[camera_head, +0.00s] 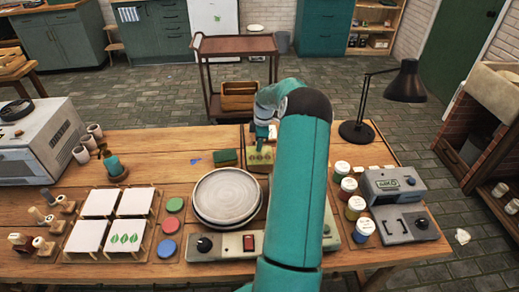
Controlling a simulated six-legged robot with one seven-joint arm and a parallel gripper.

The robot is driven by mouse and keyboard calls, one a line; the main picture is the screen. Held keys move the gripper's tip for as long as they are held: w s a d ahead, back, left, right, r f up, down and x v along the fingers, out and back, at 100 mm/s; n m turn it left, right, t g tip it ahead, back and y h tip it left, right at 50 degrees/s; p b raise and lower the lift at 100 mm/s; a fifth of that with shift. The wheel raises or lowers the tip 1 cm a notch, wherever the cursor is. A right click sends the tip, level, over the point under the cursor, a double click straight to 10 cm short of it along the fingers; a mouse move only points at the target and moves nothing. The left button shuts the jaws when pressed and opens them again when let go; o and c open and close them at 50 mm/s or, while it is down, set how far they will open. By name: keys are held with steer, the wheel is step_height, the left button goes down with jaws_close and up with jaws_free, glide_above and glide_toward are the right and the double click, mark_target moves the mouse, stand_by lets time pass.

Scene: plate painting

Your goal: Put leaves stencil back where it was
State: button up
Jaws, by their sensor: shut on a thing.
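My gripper (262,140) is at the back middle of the table, partly hidden behind my teal arm. It points down and is shut on the leaves stencil (258,157), a small pale yellowish plate with green leaf shapes. The stencil stands roughly upright near the table's back edge, just behind the round grey plate (228,196). A brown wooden piece (246,131) shows close behind the gripper. I cannot tell whether the stencil touches the table or a holder, and its right side is hidden by my arm.
A green sponge (225,158) and a small blue piece (193,161) lie left of the stencil. White tiles (99,203), one with green leaves, stand at the left front. Paint jars (348,188), a grey device (400,205) and a black lamp (405,82) are at the right.

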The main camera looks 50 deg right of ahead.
steer(key=shift+d+f, duration=0.15)
steer(key=shift+f, duration=1.55)
steer(key=shift+f, duration=0.1)
steer(key=o, duration=0.9)
steer(key=shift+o, duration=0.2)
